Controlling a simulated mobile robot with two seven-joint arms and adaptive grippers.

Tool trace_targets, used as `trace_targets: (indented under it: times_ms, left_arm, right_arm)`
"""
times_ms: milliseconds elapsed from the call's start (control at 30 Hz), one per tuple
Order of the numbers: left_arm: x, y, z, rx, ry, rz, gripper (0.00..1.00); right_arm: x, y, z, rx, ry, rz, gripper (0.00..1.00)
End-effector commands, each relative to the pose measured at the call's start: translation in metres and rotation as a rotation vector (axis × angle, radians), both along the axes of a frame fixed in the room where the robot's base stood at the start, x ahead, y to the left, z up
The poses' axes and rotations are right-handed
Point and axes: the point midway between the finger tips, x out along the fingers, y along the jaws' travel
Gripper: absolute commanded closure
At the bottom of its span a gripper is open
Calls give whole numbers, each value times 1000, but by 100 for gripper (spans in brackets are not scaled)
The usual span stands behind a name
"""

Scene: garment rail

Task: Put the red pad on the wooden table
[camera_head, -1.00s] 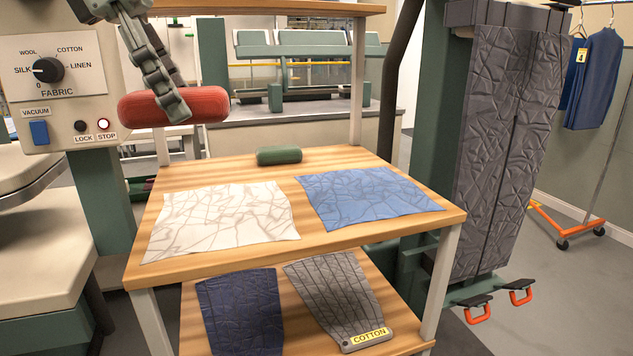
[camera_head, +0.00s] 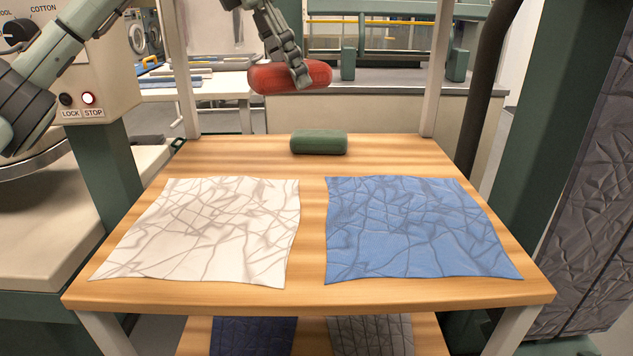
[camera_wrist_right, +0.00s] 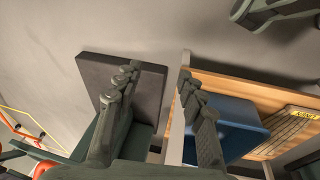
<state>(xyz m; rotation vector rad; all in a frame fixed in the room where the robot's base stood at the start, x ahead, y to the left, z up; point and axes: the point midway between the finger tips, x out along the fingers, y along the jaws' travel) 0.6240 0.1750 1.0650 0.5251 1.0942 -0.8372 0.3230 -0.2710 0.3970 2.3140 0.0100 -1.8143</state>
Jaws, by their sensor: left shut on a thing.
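The red pad (camera_head: 266,78) is a rounded bar held in the air by my left gripper (camera_head: 301,80) in the head view. The gripper reaches down from above and is shut on the pad. The pad appears above the back part of the wooden table (camera_head: 311,226), clear of its top; its exact height and depth are hard to tell. My right gripper (camera_wrist_right: 156,79) shows only in the right wrist view, with its fingers apart and nothing between them.
On the table top lie a green pad (camera_head: 319,143) at the back, a wrinkled white cloth (camera_head: 205,230) and a wrinkled blue cloth (camera_head: 412,228). Bare wood shows behind the cloths and between them. A control panel (camera_head: 100,75) stands at the left, a dark quilted panel (camera_head: 600,190) at the right.

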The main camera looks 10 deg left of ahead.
Motion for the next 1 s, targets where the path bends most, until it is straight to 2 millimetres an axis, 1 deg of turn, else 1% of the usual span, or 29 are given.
trace_targets:
  times_ms: [33,167,200,300,433,500,567,633,800,900,1000]
  left_arm:
    - [12,20,-7,-2,6,99,81]
    - [38,67,-28,1,12,346,81]
    - [44,82,-34,3,11,416,81]
    - [55,114,-48,12,9,566,81]
    - [63,145,-60,21,0,706,81]
    - [65,156,-65,24,-3,752,81]
    - [66,161,-68,26,-4,777,81]
    - [67,165,-76,29,-4,794,81]
    - [67,167,-108,29,-3,799,81]
    - [66,166,-123,28,-5,797,81]
    - [67,166,-131,29,-5,797,81]
  right_arm:
    - [-3,0,-5,1,9,1,60]
    - [-9,-1,-22,3,21,5,60]
    - [-11,-2,-27,3,23,6,60]
    - [-16,-2,-38,4,30,9,60]
    - [-20,-3,-48,5,36,12,60]
    - [-22,-3,-51,5,36,14,60]
    - [-23,-3,-53,5,37,13,60]
    - [-24,-3,-55,6,39,14,60]
    - [-25,-3,-57,4,41,16,60]
    - [-26,-4,-59,3,42,18,60]
    - [-27,-4,-60,3,42,19,60]
